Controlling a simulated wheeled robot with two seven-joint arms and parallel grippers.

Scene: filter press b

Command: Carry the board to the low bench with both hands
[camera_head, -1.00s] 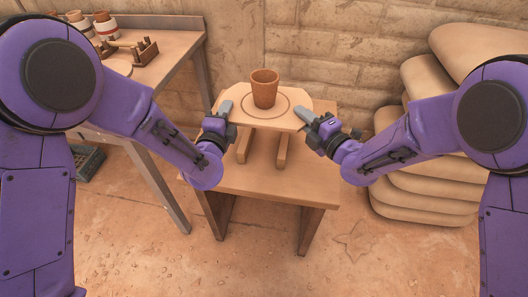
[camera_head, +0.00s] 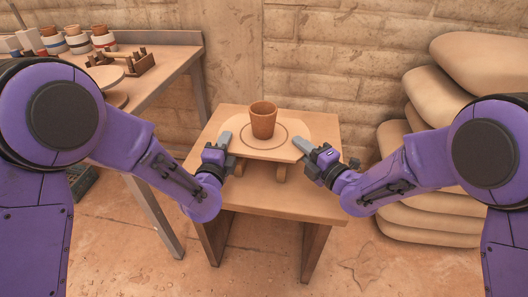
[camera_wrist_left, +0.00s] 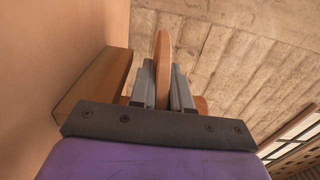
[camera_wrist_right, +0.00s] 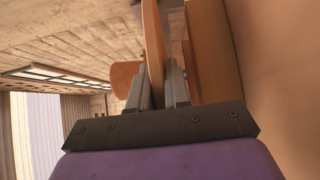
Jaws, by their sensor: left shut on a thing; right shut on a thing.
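The board (camera_head: 268,154) is a pale, roundish slab with a ring mark, held level over the low bench (camera_head: 275,200). A brown clay pot (camera_head: 263,122) stands upright on it. My left gripper (camera_head: 226,138) is shut on the board's left edge, and the left wrist view shows the board (camera_wrist_left: 162,62) edge-on between the fingers. My right gripper (camera_head: 298,143) is shut on the right edge; the board (camera_wrist_right: 153,55) shows between its fingers too. Two wooden battens (camera_head: 281,172) lie on the bench under the board, mostly hidden. I cannot tell whether the board touches them.
A taller worktable (camera_head: 150,95) stands at the left with several banded pots (camera_head: 77,41) and a wooden rack (camera_head: 122,64). Stacked sacks (camera_head: 430,190) stand at the right. A brick wall closes the back. Floor in front of the bench is open.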

